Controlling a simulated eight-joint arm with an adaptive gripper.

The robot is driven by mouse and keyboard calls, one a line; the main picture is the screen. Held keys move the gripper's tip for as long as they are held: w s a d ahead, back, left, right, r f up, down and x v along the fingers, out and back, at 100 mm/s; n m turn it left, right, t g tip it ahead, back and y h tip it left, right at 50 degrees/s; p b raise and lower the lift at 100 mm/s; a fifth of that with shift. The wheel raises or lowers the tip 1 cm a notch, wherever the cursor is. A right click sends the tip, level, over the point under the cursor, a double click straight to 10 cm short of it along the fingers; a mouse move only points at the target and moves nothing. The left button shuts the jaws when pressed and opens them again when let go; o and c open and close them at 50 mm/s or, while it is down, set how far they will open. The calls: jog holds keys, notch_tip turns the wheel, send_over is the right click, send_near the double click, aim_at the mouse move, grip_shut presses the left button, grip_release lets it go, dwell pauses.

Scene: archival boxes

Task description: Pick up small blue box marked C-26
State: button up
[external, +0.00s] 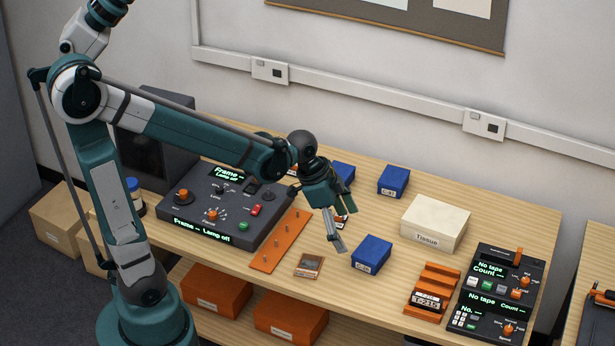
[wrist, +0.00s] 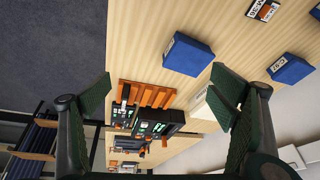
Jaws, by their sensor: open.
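Three blue boxes are on the wooden table. One sits at the front middle (external: 371,252), one at the back (external: 394,181), and one (external: 344,172) is partly hidden behind my gripper. Their white labels are too small for me to read surely, so I cannot tell which is C-26. My gripper (external: 341,224) is open and empty above the table, left of the front box and apart from it. In the wrist view a blue box (wrist: 188,55) lies above and right of the middle between my open fingers (wrist: 160,92). Another blue box (wrist: 290,68) is at the right.
A white tissue box (external: 435,223) stands right of the blue boxes. An orange rack (external: 433,285) and dark counter devices (external: 500,290) are at the right. A control panel (external: 225,205) and an orange pegged board (external: 280,240) are at the left. A small framed piece (external: 309,266) lies in front.

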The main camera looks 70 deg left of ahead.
aim_at(371, 248)
jog(key=w+a+f+m+p, duration=0.1)
jog(key=w+f, duration=0.1)
jog(key=w, duration=0.1)
jog(key=w+a+f+m+g+h+p, duration=0.1)
jog(key=w+a+f+p, duration=0.1)
jog(key=f, duration=0.1)
jog(key=w+a+f+m+p, duration=0.1)
jog(key=w+a+f+m, duration=0.1)
jog(key=w, duration=0.1)
jog(key=shift+w+a+f+h+p, duration=0.1)
jog(key=shift+w+f+h+p, duration=0.2)
jog(key=shift+p, duration=0.1)
jog(key=shift+w+a+f+m+g, duration=0.3)
jog(key=shift+w+f, duration=0.05)
jog(key=shift+f, duration=0.35)
jog(key=shift+f, duration=0.15)
jog(key=shift+x, duration=1.2)
jog(key=shift+f, duration=0.1)
jog(key=shift+d+b+x, duration=0.2)
jog(key=shift+b+x, duration=0.3)
jog(key=shift+x, duration=1.95)
